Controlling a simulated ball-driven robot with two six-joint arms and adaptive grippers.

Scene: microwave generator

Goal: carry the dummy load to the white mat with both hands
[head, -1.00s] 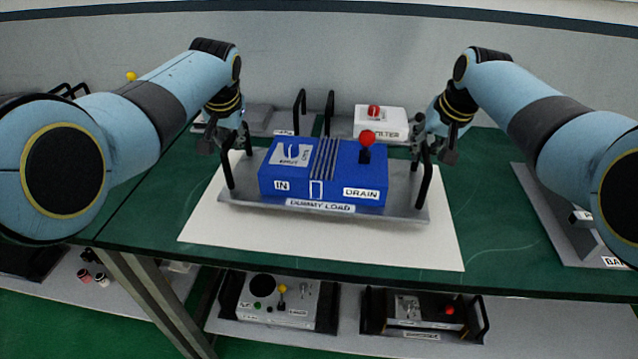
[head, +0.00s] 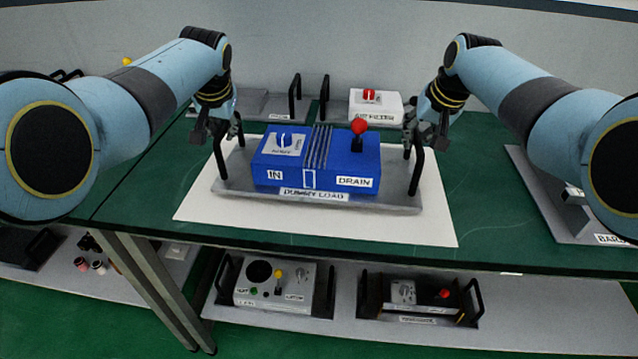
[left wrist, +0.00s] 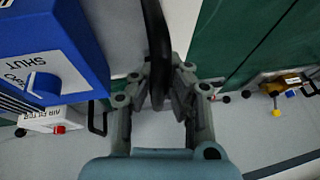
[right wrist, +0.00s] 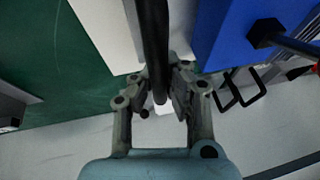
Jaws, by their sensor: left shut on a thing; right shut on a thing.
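The dummy load (head: 308,160) is a blue box with a red knob on a grey tray that has a black handle at each end. In the head view it is level over the white mat (head: 400,225), within the mat's outline; I cannot tell whether it touches the mat. My left gripper (head: 222,130) is shut on the left black handle, which shows between its fingers in the left wrist view (left wrist: 158,80). My right gripper (head: 416,138) is shut on the right black handle, also between its fingers in the right wrist view (right wrist: 155,70). The tray hides the middle of the mat.
A white air filter box (head: 376,108) with a red knob stands behind on the green table (head: 480,190), near grey trays with black handles. A grey unit (head: 575,200) lies at the right. More units stand on the shelf below (head: 345,320).

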